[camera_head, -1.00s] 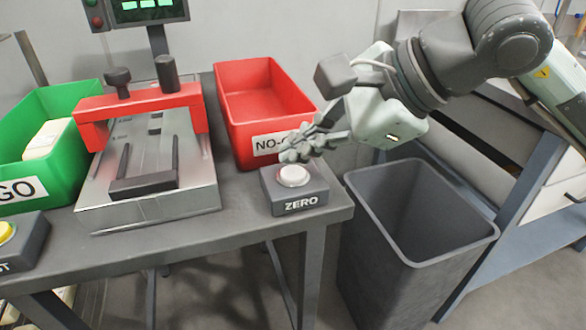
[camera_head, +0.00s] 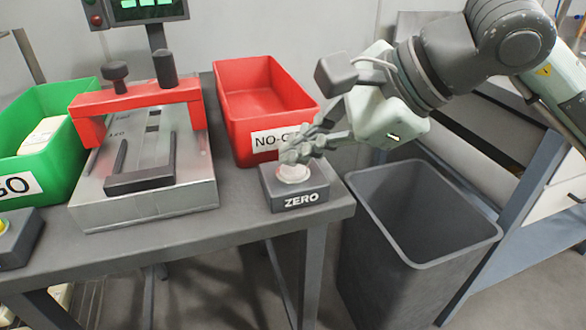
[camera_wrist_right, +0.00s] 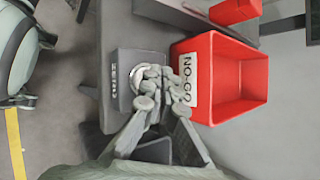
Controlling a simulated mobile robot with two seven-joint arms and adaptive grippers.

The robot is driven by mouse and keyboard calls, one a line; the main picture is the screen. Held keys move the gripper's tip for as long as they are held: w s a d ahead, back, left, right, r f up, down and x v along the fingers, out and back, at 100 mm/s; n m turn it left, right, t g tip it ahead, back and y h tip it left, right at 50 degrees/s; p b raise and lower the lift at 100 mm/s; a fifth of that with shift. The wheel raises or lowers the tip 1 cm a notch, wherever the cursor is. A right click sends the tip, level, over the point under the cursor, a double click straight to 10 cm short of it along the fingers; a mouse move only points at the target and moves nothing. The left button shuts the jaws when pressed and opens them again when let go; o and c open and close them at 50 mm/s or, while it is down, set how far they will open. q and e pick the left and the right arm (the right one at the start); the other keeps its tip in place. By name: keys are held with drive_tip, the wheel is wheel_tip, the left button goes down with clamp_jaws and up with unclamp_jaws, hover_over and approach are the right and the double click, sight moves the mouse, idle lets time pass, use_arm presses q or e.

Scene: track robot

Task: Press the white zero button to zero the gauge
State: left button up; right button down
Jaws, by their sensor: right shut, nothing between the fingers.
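The white zero button (camera_head: 293,173) sits on top of a dark grey box (camera_head: 297,198) marked ZERO, near the table's right front corner. My right gripper (camera_head: 296,155) is shut and empty. Its fingertips are over the button and cover its far part; whether they touch it I cannot tell. In the right wrist view the button (camera_wrist_right: 139,73) shows beside the fingertips (camera_wrist_right: 153,80). The gauge (camera_head: 147,185) is a metal block under a red bridge with black knobs, left of the button. My left gripper is not in view.
A red NO-GO bin (camera_head: 260,92) stands just behind the button box. A green GO bin (camera_head: 38,150) with a pale block in it stands at the left. A grey waste bin (camera_head: 420,215) stands right of the table.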

sight(298, 170)
drive_tip(key=shift+f+b, duration=0.4)
drive_tip(key=shift+b, duration=0.25)
idle(0.6)
drive_tip(key=shift+r, duration=0.1)
idle(0.3)
drive_tip(key=shift+r+p, duration=0.3)
drive_tip(key=shift+r, duration=0.45)
drive_tip(key=shift+r+p, duration=1.3)
drive_tip(key=shift+r, duration=1.25)
